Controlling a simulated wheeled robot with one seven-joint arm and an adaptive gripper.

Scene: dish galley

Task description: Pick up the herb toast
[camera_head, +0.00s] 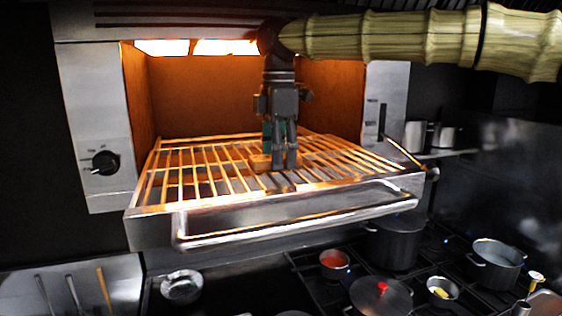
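A small brown piece, which looks like the herb toast (260,162), lies on the wire rack (190,180) of the pulled-out grill drawer. My gripper (281,164) points straight down over the rack, with its fingertips right at the piece and partly in front of it. The fingers hide part of the piece. I cannot tell whether they are on both sides of it or only in front of it, nor whether they touch it.
The glowing grill box (205,95) has side walls close around the rack. A metal drawer handle (290,222) runs along the front. Pots (395,240) and a red-knobbed lid (381,292) stand on the stove below. Two metal cups (430,136) sit on a shelf at the right.

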